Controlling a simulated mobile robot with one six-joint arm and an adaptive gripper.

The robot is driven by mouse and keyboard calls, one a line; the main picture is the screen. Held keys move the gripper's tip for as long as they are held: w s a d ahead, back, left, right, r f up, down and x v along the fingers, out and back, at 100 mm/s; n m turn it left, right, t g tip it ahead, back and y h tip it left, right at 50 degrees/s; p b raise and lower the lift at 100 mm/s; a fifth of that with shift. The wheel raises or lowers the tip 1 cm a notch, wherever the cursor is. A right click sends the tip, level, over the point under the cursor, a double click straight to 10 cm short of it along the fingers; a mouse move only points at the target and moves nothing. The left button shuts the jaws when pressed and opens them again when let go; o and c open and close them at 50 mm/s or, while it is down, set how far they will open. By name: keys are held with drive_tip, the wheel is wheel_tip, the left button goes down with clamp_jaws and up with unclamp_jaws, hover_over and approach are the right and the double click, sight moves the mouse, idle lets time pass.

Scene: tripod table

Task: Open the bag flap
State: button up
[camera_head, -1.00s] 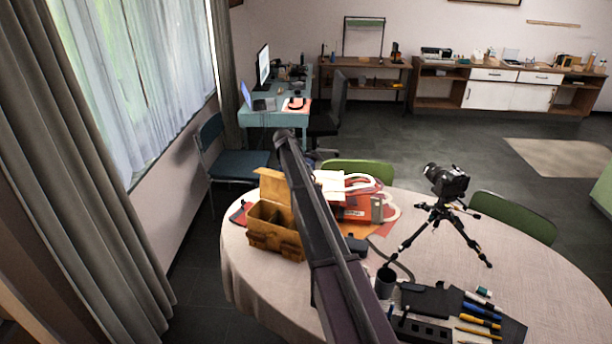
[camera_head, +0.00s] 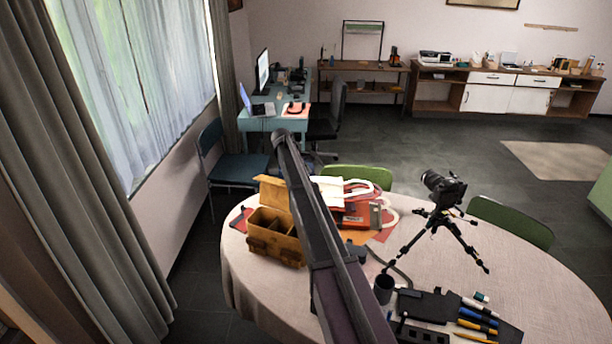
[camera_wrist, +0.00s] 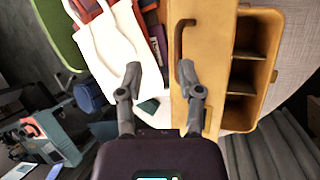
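The tan leather bag (camera_head: 276,249) stands on the round table at the left, with its divided compartments showing. Its flap (camera_head: 273,193) is raised at the back, leaving the top uncovered. In the wrist view the flap (camera_wrist: 211,70) lies beside the open compartments (camera_wrist: 248,82), and a dark curved handle (camera_wrist: 182,40) shows on it. My gripper (camera_wrist: 159,75) is open, its fingers apart and nothing seen between them. The right fingertip overlaps the flap in the picture; I cannot tell whether they touch. In the head view my arm hides the gripper.
A red and white bag (camera_head: 356,213) lies right of the tan bag, partly behind my arm. A camera on a tripod (camera_head: 440,210) stands farther right. A dark cup (camera_head: 384,289) and a dark mat with pens (camera_head: 480,318) are near the front. Green chairs (camera_head: 358,174) surround the table.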

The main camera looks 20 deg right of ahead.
drive_tip(key=w+r+p, duration=0.7)
drive_tip(key=r+p, duration=0.2)
drive_tip(key=r, duration=0.1)
drive_tip(key=shift+w+d+p, duration=0.15)
drive_tip(key=shift+w+p, duration=0.1)
drive_tip(key=shift+p, duration=0.05)
idle(1.3)
idle(0.5)
drive_tip(key=s+a+f+m+y+b, duration=0.2)
drive_tip(key=s+a+f+b, duration=0.3)
drive_tip(key=s, duration=1.2)
drive_tip(key=s+a+f+m+y+b, duration=0.1)
drive_tip(key=s+a+f+m+b, duration=0.3)
drive_tip(key=s, duration=1.4)
drive_tip(key=s+a+f+m+y+b, duration=0.2)
drive_tip(key=s+a+f+b, duration=0.4)
drive_tip(key=s, duration=1.1)
wheel_tip(320, 180, down, 2)
drive_tip(key=shift+s+a+f+m+t+y, duration=0.15)
drive_tip(key=shift+s+a+m+t+y, duration=0.25)
drive_tip(key=shift+a, duration=0.5)
